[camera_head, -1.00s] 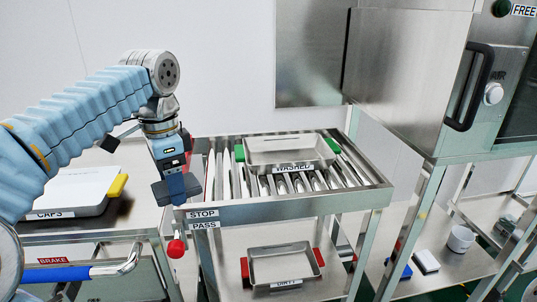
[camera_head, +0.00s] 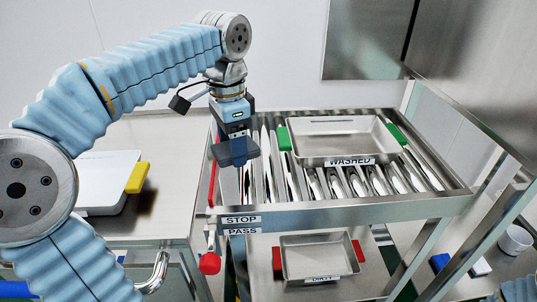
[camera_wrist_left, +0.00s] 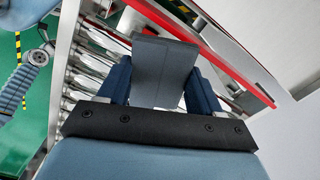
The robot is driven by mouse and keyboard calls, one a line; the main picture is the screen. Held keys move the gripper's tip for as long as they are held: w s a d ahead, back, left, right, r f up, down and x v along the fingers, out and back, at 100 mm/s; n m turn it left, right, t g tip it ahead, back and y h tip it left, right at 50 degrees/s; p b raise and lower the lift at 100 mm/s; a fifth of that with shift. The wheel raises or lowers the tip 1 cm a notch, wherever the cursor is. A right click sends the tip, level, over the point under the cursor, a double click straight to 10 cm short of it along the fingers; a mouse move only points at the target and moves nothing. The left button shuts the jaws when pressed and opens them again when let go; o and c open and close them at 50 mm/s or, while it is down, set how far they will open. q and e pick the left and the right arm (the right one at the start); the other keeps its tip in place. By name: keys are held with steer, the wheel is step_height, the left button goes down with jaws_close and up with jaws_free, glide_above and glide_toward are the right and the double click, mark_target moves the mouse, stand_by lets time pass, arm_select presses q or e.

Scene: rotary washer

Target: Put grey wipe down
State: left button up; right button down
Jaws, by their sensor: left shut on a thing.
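My left gripper (camera_head: 240,160) hangs pointing down above the left edge of the roller rack (camera_head: 340,212), near the STOP and PASS labels. It is shut on the grey wipe (camera_wrist_left: 163,72), which shows in the left wrist view as a flat, bent dark grey piece between the two blue fingers. In the head view the wipe (camera_head: 225,153) is a small dark grey shape at the fingertips, and hard to separate from the fingers. My right gripper is not in view; only a bit of blue arm sleeve shows at the lower right.
A steel tray marked WASHED (camera_head: 342,145) with green handles sits on the rollers. A tray marked DIRTY (camera_head: 318,262) with red handles is on the shelf below. A red-knobbed lever (camera_head: 210,262) stands at the rack's left. The left table (camera_head: 165,215) has bare room beside a white case (camera_head: 105,180).

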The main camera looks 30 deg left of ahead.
mark_target(263, 170)
arm_select(q)
steer(key=shift+w+d+f, duration=0.3)
steer(key=shift+d+f, duration=0.05)
steer(key=shift+d, duration=0.2)
steer(key=shift+w+d+f, duration=0.3)
steer(key=shift+d, duration=0.2)
steer(key=shift+w+d+f, duration=0.45)
steer(key=shift+d+f, duration=0.2)
steer(key=shift+d, duration=0.1)
steer(key=shift+w+d+f, duration=0.45)
steer(key=shift+d+f, duration=0.15)
steer(key=shift+d, duration=0.15)
steer(key=shift+f, duration=0.1)
steer(key=o, duration=1.1)
